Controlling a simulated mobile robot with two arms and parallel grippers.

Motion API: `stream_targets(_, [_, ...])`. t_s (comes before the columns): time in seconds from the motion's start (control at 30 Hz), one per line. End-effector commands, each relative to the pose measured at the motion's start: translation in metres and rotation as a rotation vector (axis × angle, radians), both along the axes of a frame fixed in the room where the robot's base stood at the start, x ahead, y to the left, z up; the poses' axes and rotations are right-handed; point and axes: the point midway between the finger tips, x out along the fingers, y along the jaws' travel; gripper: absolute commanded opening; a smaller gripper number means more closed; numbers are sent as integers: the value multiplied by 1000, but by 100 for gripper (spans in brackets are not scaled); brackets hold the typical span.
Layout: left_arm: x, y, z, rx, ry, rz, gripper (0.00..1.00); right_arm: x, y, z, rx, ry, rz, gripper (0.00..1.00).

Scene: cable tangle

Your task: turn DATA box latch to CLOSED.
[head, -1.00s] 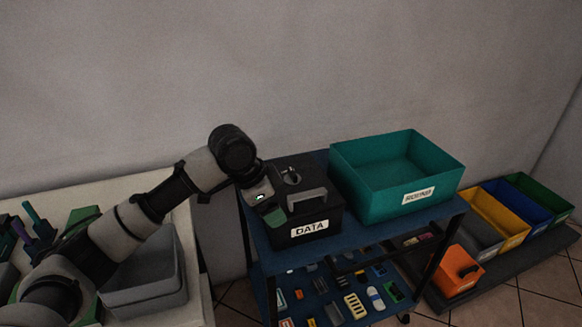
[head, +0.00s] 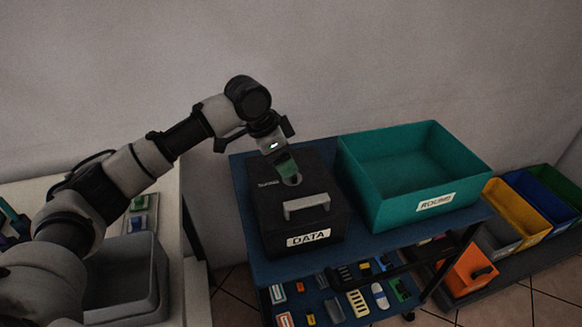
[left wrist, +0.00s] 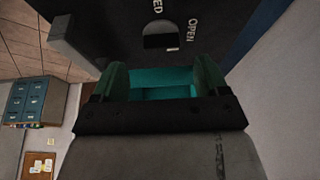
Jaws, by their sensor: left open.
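The black DATA box (head: 308,239) stands on the left part of the blue cart top. Its lid has a grey bar handle (head: 306,205), also at the left in the left wrist view (left wrist: 72,45). My left gripper (head: 288,172) is open, pointing down over the rear half of the lid, behind the handle. It covers most of the latch area in the head view. In the left wrist view the lid shows "OPEN" and a partly cut-off word ending in "ED", with a small dark piece (left wrist: 160,41) near them. I cannot tell the latch's angle or whether the fingers touch it.
A teal bin (head: 436,204) stands right of the DATA box on the cart (head: 244,186). Small coloured parts lie on the lower shelf. Yellow, blue and green bins and an orange box (head: 470,272) are at the right. A grey tub (head: 122,280) is at the left.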

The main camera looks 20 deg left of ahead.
Motion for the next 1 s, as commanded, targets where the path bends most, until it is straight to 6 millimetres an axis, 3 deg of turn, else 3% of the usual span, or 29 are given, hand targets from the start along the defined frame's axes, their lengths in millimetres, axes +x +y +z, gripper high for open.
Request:
stream_targets(0.1, [4,-7,-20,0,3,-2,74,1,0,0,-1,-1,0,0])
stream_targets(0.3, [9,-14,-40,-1,1,0,74,16,1,1,1,-24,0,0])
stream_targets(0.67, [10,-16,-44,0,0,0,74,19,1,1,2,-29,0,0])
stream_targets(1.0, [10,-15,-44,0,0,0,25,13,1,1,1,-20,1,0])
